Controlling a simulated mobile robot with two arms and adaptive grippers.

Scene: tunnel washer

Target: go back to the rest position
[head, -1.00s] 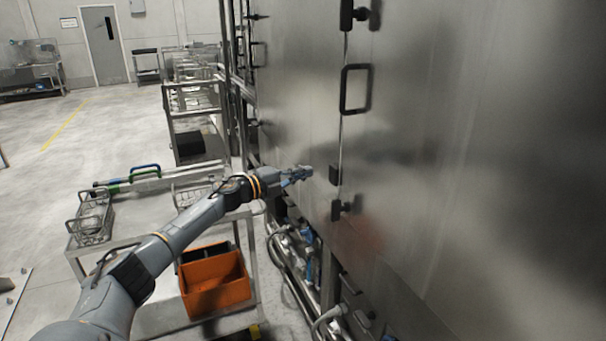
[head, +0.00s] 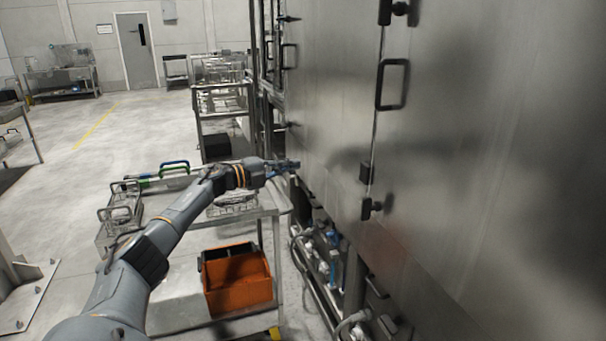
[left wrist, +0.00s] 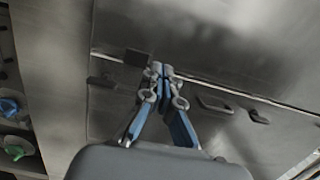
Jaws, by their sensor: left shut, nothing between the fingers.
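The fingertips look apart from the panel, but the gap is hard to judge. My right gripper is not in view.
An orange bin (head: 238,290) sits on the table's lower shelf. Wire baskets (head: 122,208) and a green-and-blue-handled tool (head: 160,172) lie on top. The washer's black handle (head: 393,84) sticks out at right. Pipes (head: 325,250) run below. Open floor (head: 70,180) lies to the left.

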